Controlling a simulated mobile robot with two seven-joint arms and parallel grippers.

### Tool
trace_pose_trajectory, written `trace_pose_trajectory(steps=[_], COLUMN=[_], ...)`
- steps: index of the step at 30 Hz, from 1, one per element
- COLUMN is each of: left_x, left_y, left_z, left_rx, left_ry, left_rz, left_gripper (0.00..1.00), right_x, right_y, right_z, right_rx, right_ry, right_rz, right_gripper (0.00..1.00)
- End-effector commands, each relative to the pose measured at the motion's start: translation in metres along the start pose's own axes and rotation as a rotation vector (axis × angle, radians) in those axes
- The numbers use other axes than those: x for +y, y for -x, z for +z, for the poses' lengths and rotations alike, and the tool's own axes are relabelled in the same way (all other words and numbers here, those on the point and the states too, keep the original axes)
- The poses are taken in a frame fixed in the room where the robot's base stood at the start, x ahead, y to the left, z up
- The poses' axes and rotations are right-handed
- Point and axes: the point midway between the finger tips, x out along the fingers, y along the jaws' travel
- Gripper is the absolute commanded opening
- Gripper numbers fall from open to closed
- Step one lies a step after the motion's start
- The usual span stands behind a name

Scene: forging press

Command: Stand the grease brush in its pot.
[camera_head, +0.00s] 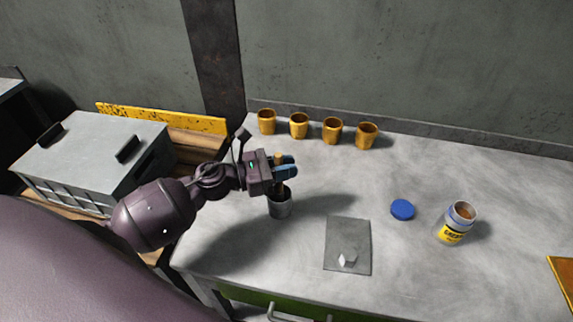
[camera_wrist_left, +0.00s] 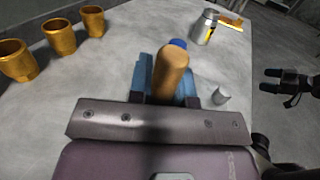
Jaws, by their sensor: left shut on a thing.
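My left gripper (camera_head: 286,167) is shut on the grease brush, whose tan wooden handle (camera_head: 278,158) stands roughly upright between the blue fingers. The handle (camera_wrist_left: 172,68) also rises between the fingers in the left wrist view. The grey pot (camera_head: 280,207) is directly below the gripper in the head view. The brush's lower part reaches down to the pot's mouth and seems to be inside it; its lower end is hidden. My right gripper (camera_wrist_left: 268,80) shows only at the right of the left wrist view, with its fingers apart and empty.
Several golden cups (camera_head: 299,125) stand in a row at the back of the grey table. A blue lid (camera_head: 402,209), an open grease jar (camera_head: 452,229) and a grey plate (camera_head: 345,232) with a small pale piece (camera_head: 347,260) lie right of the pot. A grey metal box (camera_head: 80,160) stands left.

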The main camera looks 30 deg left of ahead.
Motion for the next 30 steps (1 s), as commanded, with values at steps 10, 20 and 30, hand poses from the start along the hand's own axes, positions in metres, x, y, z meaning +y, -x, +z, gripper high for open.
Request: trace_pose_trajectory(steps=[10,20,30], left_x=[0.000,0.000,0.000], left_y=[0.000,0.000,0.040], left_z=[0.001,0.000,-0.003], left_rx=[-0.001,0.000,0.003], left_ry=[-0.001,0.000,0.003], left_rz=[0.000,0.000,0.002], left_gripper=[0.39,0.49,0.49], right_x=[-0.001,-0.001,-0.001], right_y=[-0.004,-0.004,-0.004], right_z=[-0.011,-0.012,0.009], right_rx=[0.022,0.025,-0.007], right_ry=[0.002,0.002,0.000], right_rz=[-0.003,-0.003,-0.001], right_gripper=[0.99,0.99,0.99])
